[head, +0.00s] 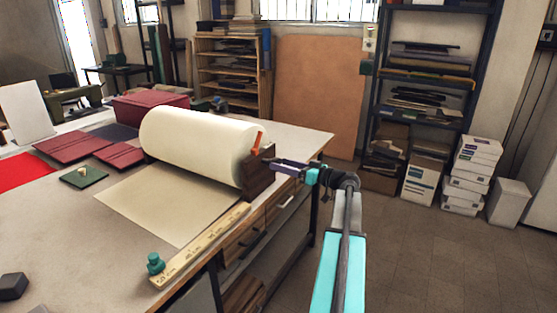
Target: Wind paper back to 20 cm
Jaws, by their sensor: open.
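A large cream paper roll (195,143) lies across the table (50,215) in a stand with a dark brown end bracket (258,174). A flat sheet of paper (165,205) extends from it toward the front. A yellowish ruler (200,245) lies along the sheet's right side; its markings are too small to read. An orange lever-like part (257,143) stands at the roll's right end. My gripper (275,164) is open beside the bracket, just right of the roll end. I cannot tell whether it touches anything.
A teal knobbed object (155,264) sits at the ruler's near end. A green plate with a knob (83,177), dark red covers (75,145) and a dark block (13,286) lie on the table. Shelves (430,75) and boxes (470,175) stand behind. Floor at right is clear.

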